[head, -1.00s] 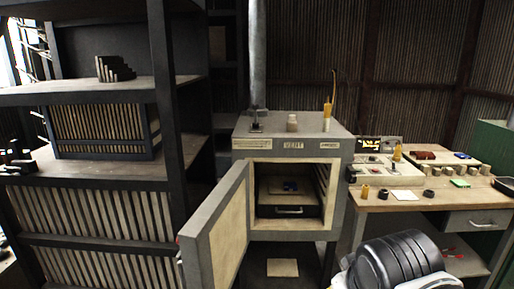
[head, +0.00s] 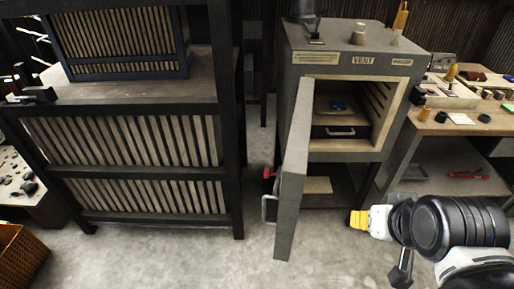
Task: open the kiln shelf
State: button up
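The kiln (head: 348,59) stands at centre right on legs, its door (head: 293,180) swung open toward the camera. Inside the chamber, the kiln shelf (head: 334,132) has a dark front with a pale bar handle (head: 341,133). It sits inside the chamber and does not stick out past the opening. A small blue thing (head: 338,106) lies above it. My arm reaches in from the lower right, and my gripper (head: 358,219) appears at its yellow-tipped end, below and right of the shelf and apart from it. Its finger opening cannot be made out.
A dark slatted rack (head: 120,140) stands left of the kiln. A workbench (head: 455,125) with small items is on the right, with a red tool (head: 467,174) on its lower shelf. An orange basket (head: 18,255) is at lower left. The floor (head: 190,262) before the kiln is clear.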

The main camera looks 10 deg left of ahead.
aim_at(357, 126)
jog(key=k+j, duration=0.15)
jog(key=j, duration=0.2)
jog(key=k+j+z, duration=0.15)
jog(key=j, duration=0.2)
jog(key=k+j, duration=0.15)
jog(key=j, duration=0.2)
jog(key=k+j+z, duration=0.15)
jog(key=j, duration=0.2)
jog(key=i+l, duration=0.65)
jog(key=l, duration=0.3)
jog(key=i+j+z, duration=0.1)
jog(key=i+j, duration=0.15)
